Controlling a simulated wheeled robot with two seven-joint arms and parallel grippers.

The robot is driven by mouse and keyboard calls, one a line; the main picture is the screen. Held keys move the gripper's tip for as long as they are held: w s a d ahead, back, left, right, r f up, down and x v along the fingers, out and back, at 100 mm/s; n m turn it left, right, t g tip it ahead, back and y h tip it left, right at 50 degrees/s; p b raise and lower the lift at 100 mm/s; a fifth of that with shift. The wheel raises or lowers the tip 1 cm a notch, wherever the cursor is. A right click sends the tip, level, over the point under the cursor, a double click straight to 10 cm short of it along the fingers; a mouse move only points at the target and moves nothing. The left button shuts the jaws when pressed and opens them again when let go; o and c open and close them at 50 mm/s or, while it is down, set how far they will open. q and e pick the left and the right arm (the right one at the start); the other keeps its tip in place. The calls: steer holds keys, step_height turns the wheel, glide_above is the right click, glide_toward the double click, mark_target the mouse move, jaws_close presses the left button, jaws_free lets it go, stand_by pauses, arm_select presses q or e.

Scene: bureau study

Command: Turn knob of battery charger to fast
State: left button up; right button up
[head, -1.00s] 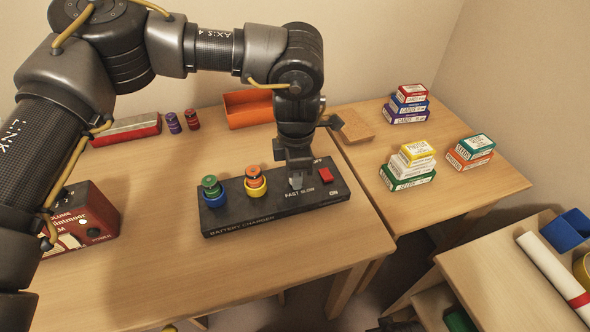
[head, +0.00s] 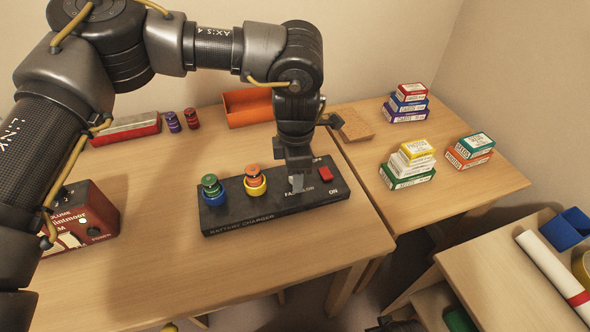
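The black battery charger (head: 235,217) lies on the wooden desk, with batteries standing in a blue ring and a yellow ring on its left part. A red switch (head: 325,173) is on its right part, above the word ON. My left gripper (head: 297,186) points down onto the charger's top between the yellow ring and the red switch, at the FAST/SLOW lettering. Its fingers cover part of that lettering. The knob is hidden behind the fingers, so I cannot tell where it points or whether the fingers are shut on it. My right gripper is not in view.
A red device (head: 82,218) stands at the desk's left. An orange tray (head: 248,108), purple and red batteries (head: 182,121) and a long red box (head: 125,130) lie at the back. Several small card boxes (head: 407,167) stand on the right desk. The desk before the charger is clear.

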arm_select(q)
step_height(320, 180, up, 11)
steer(key=shift+s+f+p, duration=0.15)
steer(key=shift+s+p, duration=0.1)
steer(key=shift+p, duration=0.05)
stand_by(0.4)
